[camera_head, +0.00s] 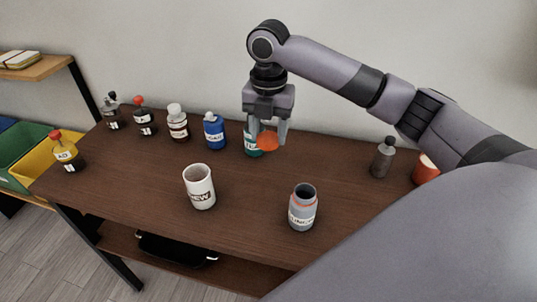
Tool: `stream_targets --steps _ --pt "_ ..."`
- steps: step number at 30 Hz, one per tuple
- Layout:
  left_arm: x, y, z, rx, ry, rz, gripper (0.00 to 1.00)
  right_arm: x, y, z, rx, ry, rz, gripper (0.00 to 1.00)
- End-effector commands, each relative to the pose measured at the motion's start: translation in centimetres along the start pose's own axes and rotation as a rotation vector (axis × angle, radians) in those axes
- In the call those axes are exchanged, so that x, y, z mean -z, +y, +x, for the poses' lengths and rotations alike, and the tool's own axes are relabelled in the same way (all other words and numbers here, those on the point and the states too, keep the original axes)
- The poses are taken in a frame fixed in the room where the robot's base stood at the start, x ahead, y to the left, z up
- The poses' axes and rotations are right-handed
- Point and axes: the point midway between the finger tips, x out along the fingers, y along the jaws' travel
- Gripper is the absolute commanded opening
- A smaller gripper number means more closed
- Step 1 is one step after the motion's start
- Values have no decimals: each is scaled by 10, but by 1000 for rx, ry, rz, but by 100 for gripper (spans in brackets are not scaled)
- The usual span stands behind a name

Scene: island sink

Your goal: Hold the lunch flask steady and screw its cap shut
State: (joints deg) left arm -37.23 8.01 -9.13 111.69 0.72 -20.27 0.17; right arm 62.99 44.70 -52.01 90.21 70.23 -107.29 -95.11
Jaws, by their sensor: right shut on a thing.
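The lunch flask (301,212) is grey with a pale label and an orange ring near its top. It stands upright and open on the front right part of the brown table. My right gripper (267,138) points down over the back middle of the table, shut on an orange cap (267,141). The cap is behind and to the left of the flask, apart from it. The fingers hide the cap's sides. My left gripper is not in view.
A white mug (199,187) stands left of the flask. A blue bottle (214,133) and several others line the back left. A grey bottle (382,158) and an orange container (425,170) stand at right.

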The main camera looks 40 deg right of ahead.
Motion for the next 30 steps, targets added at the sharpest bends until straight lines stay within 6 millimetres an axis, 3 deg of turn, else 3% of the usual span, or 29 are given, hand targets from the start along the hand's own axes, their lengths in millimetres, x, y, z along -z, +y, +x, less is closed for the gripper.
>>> stream_targets --steps 3,10,22,25,30 --pt "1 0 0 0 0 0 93 0 1 -28 -3 -1 -2 24" --pt "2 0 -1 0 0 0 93 0 1 -53 0 1 -2 24" --pt "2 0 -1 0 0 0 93 0 0 -56 0 1 -1 24" --pt "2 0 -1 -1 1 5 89 1 1 -56 0 1 -2 24" --pt "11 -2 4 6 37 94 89 6 10 -54 0 2 -13 24"
